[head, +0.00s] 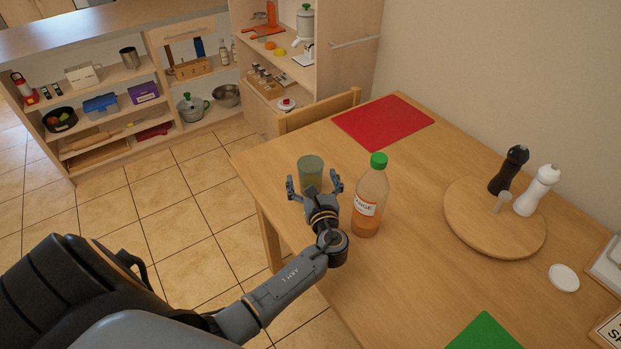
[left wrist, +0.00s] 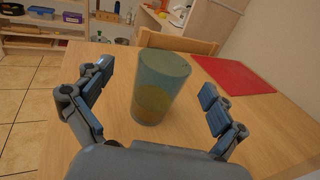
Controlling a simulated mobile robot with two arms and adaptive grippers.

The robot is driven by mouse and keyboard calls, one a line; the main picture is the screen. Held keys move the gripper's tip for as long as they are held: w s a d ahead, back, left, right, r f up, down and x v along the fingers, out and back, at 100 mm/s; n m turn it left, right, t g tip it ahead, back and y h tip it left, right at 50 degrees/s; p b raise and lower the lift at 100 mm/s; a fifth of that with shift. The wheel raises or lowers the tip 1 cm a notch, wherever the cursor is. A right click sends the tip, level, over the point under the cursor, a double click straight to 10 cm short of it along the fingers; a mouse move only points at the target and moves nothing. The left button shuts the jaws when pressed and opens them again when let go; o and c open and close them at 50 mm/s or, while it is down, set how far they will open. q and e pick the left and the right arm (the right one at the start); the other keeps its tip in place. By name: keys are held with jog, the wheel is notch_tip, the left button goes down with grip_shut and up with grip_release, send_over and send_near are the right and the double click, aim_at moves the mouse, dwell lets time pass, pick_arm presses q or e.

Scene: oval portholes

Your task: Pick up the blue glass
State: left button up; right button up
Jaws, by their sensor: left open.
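The blue glass (head: 310,172) stands upright on the wooden table near its left edge. It looks greenish-blue and see-through in the head view. In the left wrist view the glass (left wrist: 160,88) stands ahead of the palm, with a yellowish tint in its lower part. My left gripper (head: 315,186) is open, its two fingers (left wrist: 157,98) spread to either side of the glass. There is a gap between the glass and each finger. The gripper holds nothing. My right gripper is in neither view.
An orange juice bottle (head: 370,198) with a green cap stands close to the right of my left gripper. A red mat (head: 383,121) lies behind. A round board (head: 470,222) with two mills is farther right. A chair (head: 318,112) stands at the far table edge.

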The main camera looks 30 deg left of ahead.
aim_at(308, 157)
pick_arm(q)
jog(key=x, duration=0.5)
jog(key=shift+w+d+r, duration=0.1)
jog(key=shift+w+d, duration=0.1)
jog(key=shift+d, duration=0.05)
jog(key=c, duration=1.8)
jog(key=shift+c, duration=0.6)
jog(key=shift+r, duration=0.15)
